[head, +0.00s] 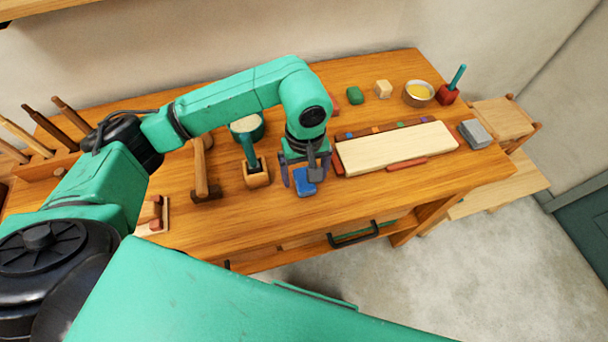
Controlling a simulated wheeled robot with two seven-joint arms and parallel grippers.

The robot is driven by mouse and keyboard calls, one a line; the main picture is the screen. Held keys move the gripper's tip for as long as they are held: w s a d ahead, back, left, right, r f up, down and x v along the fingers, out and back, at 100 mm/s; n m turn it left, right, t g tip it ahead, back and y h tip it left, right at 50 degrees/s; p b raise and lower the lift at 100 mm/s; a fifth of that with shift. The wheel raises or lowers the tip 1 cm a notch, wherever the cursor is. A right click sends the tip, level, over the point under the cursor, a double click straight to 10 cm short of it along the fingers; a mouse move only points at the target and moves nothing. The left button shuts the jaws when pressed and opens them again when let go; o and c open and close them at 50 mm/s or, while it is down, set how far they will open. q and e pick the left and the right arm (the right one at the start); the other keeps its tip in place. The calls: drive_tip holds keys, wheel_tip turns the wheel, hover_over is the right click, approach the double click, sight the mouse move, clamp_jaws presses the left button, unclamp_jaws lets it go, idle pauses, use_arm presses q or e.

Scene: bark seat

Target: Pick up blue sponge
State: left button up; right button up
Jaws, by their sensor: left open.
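The blue sponge (305,187) lies on the wooden workbench (370,192), near its front edge, left of a pale board. My left gripper (304,181) points down over the sponge, with its fingers around or just above it. The jaws are open; whether the fingers touch the sponge cannot be told. The gripper hides the back part of the sponge. My right gripper is not in view.
A pale board (395,148) lies right of the gripper. A small wooden block holder (257,172) and a wooden mallet (205,170) stand to the left. A drawer handle (354,235) is below.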

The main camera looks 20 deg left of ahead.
sight(306, 184)
use_arm(q)
drive_tip(key=f+p, duration=0.2)
drive_tip(key=f, duration=0.1)
drive_tip(key=f+p, duration=0.1)
drive_tip(key=f, duration=0.1)
drive_tip(key=shift+w+f, duration=0.25)
drive_tip(key=shift+w, duration=0.1)
drive_tip(key=shift+f, duration=0.25)
drive_tip(key=shift+s, duration=0.1)
drive_tip(key=shift+c, duration=0.6)
drive_tip(key=c, duration=1)
drive_tip(key=shift+c, duration=0.8)
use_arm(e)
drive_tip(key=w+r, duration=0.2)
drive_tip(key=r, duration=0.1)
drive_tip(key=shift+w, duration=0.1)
